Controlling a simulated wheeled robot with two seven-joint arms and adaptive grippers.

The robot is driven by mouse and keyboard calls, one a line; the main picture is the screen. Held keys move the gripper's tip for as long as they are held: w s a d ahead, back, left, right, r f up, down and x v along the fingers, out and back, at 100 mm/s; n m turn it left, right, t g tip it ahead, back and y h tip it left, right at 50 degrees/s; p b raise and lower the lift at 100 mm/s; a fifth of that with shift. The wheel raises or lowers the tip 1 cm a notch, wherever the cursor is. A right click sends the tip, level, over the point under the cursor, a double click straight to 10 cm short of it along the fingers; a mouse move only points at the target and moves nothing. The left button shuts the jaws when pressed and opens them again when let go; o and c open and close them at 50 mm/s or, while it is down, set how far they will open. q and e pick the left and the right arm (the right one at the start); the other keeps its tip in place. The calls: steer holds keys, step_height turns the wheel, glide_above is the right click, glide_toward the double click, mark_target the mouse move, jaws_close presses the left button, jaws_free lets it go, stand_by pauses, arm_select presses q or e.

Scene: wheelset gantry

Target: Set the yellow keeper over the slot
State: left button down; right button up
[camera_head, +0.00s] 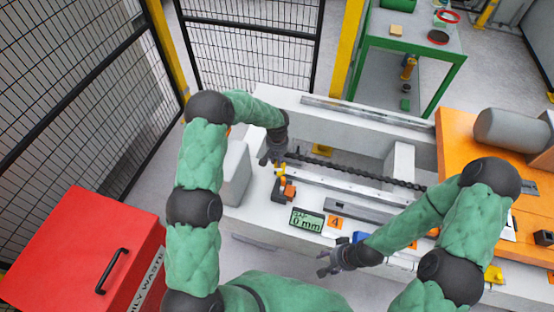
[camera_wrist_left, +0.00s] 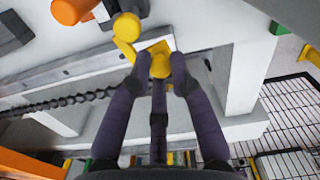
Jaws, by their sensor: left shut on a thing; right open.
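My left gripper (camera_head: 272,160) is over the white machine bed, above the near rail. In the left wrist view its fingers (camera_wrist_left: 158,72) are closed around a yellow keeper (camera_wrist_left: 160,62) with a rounded knob. The keeper is at the rail's edge; I cannot tell whether it touches it. Another yellow rounded part (camera_wrist_left: 127,27) is just beyond the keeper. In the head view only small bits of yellow (camera_head: 281,170) show below the left gripper. The slot is not clearly visible. My right gripper (camera_head: 332,264) is open and empty, near the bed's front edge.
A dark and orange block (camera_head: 284,190) stands in front of the left gripper. A display (camera_head: 307,220) reads 0 mm. A dark threaded shaft (camera_head: 365,174) runs along the bed. A red waste bin (camera_head: 75,245) stands left, an orange machine (camera_head: 460,135) right.

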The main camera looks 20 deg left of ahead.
arm_select(q)
steer(key=m, duration=0.1)
steer(key=d+m+p, duration=0.1)
steer(key=m, duration=0.1)
steer(key=shift+w, duration=0.2)
steer(key=d+m, duration=0.1)
steer(key=m, duration=0.1)
steer(key=shift+m, duration=0.4)
steer(key=shift+s+d+m+p, duration=0.45)
steer(key=shift+d+m+p, duration=0.25)
steer(key=shift+m, duration=1.75)
steer(key=shift+s+d+m+p, duration=0.5)
steer(key=shift+d+m+p, duration=0.15)
steer(key=shift+m, duration=1.75)
steer(key=shift+s+d+m+p, duration=0.45)
steer(key=shift+d+m+p, duration=0.25)
steer(key=shift+m, duration=1.75)
steer(key=c, duration=1.1)
jaws_free()
